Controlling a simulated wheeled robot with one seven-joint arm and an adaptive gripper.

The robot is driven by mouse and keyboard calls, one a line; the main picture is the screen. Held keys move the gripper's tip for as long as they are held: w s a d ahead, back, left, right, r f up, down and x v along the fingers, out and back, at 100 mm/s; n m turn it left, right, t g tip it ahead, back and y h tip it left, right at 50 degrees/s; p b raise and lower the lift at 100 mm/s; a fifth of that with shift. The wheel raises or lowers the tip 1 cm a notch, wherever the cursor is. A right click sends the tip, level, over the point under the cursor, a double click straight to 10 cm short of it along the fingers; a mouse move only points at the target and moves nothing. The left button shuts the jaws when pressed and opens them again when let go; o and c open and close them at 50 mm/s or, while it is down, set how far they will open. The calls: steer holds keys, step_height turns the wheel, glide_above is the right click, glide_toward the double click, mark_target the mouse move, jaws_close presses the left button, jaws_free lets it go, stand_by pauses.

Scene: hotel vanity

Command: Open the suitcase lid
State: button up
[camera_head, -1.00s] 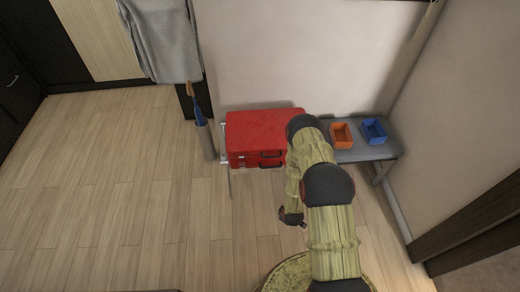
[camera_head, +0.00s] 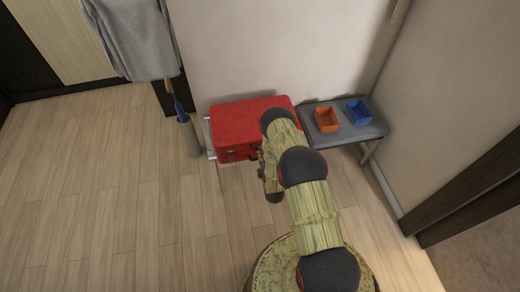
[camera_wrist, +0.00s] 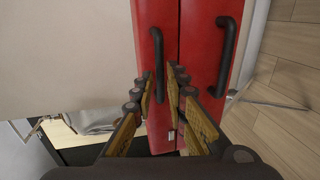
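The red suitcase (camera_head: 238,121) lies flat on a bench against the wall, its lid closed in the head view. In the wrist view, its red front (camera_wrist: 197,45) shows a dark seam between two panels. One black handle (camera_wrist: 156,45) is on the left panel and another black handle (camera_wrist: 229,50) on the right one. My gripper (camera_wrist: 160,82) is open, with its fingertips on either side of the lower part of the left handle. I cannot tell whether they touch it. In the head view, my arm hides part of the suitcase's front right.
An orange bin (camera_head: 327,119) and a blue bin (camera_head: 358,112) stand on the grey bench (camera_head: 345,134) to the right. An umbrella in a grey stand (camera_head: 191,136) is close to the suitcase's left. A grey garment (camera_head: 135,40) hangs above. The floor at left is clear.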

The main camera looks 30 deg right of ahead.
steer(key=shift+x, duration=1.5)
steer(key=shift+c, duration=0.8)
jaws_close()
